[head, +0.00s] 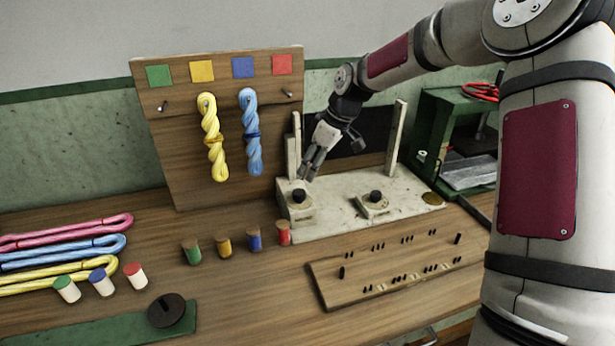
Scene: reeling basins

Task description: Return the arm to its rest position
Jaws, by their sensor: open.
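My arm comes in from the right and reaches over the bench. My gripper (307,172) points down and to the left, just above the left black knob (299,196) on the pale stand (415,194). Its fingers look apart, with nothing seen between them. I cannot tell whether a fingertip touches the knob or the stand. The right black knob (376,196) is clear of the gripper.
A wooden board (185,130) with hanging yellow (213,140) and blue (251,135) skeins stands left of the gripper. Upright posts (395,138) rise from the stand. A pegged board (400,266), small spools (254,239) and a green cabinet (432,112) are nearby.

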